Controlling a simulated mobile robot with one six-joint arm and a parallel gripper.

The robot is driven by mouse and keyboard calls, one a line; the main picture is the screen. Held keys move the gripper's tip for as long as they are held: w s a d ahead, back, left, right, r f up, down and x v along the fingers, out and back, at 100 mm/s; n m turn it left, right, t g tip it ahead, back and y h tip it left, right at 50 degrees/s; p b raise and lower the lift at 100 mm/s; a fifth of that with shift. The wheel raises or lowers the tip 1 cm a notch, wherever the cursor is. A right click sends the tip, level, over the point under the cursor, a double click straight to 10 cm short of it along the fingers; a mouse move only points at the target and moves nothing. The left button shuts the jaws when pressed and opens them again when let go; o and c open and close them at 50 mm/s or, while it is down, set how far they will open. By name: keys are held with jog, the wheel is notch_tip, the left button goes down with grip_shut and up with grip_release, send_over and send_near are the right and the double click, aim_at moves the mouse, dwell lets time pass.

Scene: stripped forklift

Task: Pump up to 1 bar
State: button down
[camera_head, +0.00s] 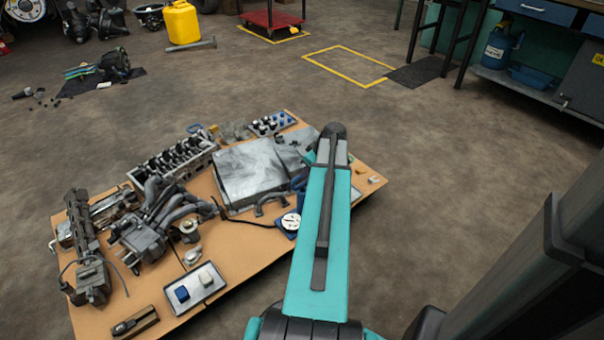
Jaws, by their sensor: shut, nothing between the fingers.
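A round white-faced gauge (290,221) on a blue base lies near the board's front edge, just left of my teal arm. Its needle is too small to read. A black hose (248,222) runs from the gauge to the left toward the metal parts. A dark blue part (300,184) shows just above the gauge, mostly covered by my arm; I cannot tell whether it is a pump. My arm reaches up over the right part of the board. My gripper is hidden behind the arm.
The wooden board (242,270) holds engine parts, including a manifold (160,215), a cylinder head (172,165), a large grey metal cover (250,175) and a tray (196,291) with blue and white items. Open floor surrounds it. A workbench (540,95) stands back right.

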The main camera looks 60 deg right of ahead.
jog(key=s, duration=0.1)
jog(key=s+f, duration=0.1)
jog(key=s, duration=0.1)
jog(key=shift+a, duration=0.2)
dwell(0.5)
jog(key=shift+r, duration=0.15)
jog(key=p+v, duration=0.4)
jog(key=v, duration=0.9)
jog(key=shift+r, duration=0.25)
dwell(1.8)
